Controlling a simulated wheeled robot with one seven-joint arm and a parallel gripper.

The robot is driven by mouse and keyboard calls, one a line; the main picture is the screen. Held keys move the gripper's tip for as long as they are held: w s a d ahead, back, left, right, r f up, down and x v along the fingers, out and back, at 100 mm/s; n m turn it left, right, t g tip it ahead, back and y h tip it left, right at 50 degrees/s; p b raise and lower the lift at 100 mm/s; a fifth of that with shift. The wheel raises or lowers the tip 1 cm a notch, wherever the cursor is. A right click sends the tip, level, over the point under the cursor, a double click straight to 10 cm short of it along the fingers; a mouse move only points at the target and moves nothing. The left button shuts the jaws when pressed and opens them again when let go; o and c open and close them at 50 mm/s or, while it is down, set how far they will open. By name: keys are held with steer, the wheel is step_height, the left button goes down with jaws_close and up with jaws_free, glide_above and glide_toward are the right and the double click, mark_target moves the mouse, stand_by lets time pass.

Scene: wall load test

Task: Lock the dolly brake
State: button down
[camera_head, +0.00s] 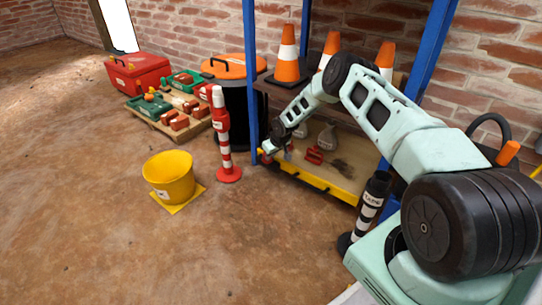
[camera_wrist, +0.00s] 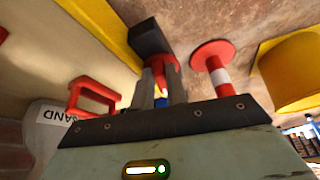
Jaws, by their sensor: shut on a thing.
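The dolly appears to be the low tan deck with a yellow edge (camera_head: 330,188) under the blue-framed rack; its yellow edge also shows in the wrist view (camera_wrist: 95,22). My gripper (camera_head: 270,148) is at the deck's left front corner. In the wrist view my gripper (camera_wrist: 160,76) has its two grey fingers shut on a small red part (camera_wrist: 164,64), which looks like the brake lever. A black block (camera_wrist: 150,38) sits just beyond the fingertips, by the yellow edge. The fingers hide much of the red part, and I cannot tell its position.
A red handle-shaped object (camera_head: 315,155) and a pale sandbag (camera_head: 327,137) lie on the deck. A red-and-white post (camera_head: 222,140) stands left of my gripper, with a yellow bucket (camera_head: 168,177) farther left. A black TAPE post (camera_head: 371,205) stands right. Left foreground floor is clear.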

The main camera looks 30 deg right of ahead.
steer(key=c, duration=1.4)
jaws_free()
steer(key=shift+d, duration=0.1)
steer(key=shift+m, duration=0.3)
